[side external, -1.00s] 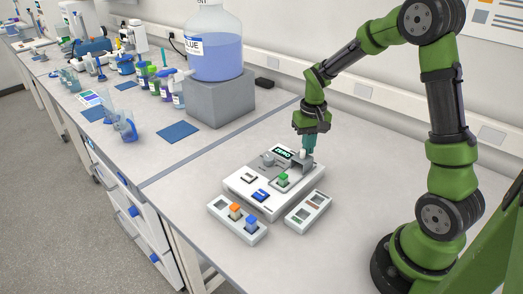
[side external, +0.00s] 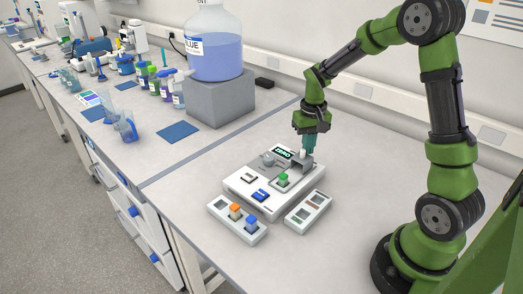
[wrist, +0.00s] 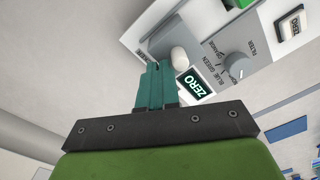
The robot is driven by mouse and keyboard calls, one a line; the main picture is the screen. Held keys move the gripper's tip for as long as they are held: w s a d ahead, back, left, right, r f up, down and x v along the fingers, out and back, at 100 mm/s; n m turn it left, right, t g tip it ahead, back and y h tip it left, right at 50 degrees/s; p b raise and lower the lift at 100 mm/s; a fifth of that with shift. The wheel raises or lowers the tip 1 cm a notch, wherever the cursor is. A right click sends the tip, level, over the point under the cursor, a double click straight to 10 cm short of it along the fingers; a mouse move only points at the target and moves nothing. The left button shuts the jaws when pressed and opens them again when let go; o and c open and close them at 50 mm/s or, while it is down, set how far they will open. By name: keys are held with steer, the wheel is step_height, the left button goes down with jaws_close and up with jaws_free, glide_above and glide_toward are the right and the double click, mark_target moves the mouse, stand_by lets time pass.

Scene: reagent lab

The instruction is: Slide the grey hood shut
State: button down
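A white instrument box (side external: 238,185) sits on the bench. The grey hood (side external: 301,166) is at the box's back right corner, beside a green block (side external: 283,178) that shows uncovered in its bay. A white knob (side external: 302,154) stands by the hood; a white rounded knob also shows in the wrist view (wrist: 179,56). My gripper (side external: 309,152) points down at the hood's back end. In the wrist view its teal fingers (wrist: 157,68) are together with nothing visible between them, close beside the white knob. I cannot tell whether they touch the hood.
The box carries a ZERO display (wrist: 195,84), a grey dial (wrist: 238,66) and a blue button (side external: 261,195). In front are a tray (side external: 220,208) with orange and blue blocks and another tray (side external: 299,222). A grey stand (side external: 222,103) with a large bottle is behind. Bench right is clear.

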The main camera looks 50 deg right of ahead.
steer(key=shift+s+d+f, duration=0.1)
steer(key=shift+d+f, duration=0.15)
steer(key=shift+f, duration=0.55)
steer(key=shift+d+r, duration=0.25)
steer(key=shift+r, duration=0.45)
step_height(320, 180, up, 6)
steer(key=shift+f, duration=0.1)
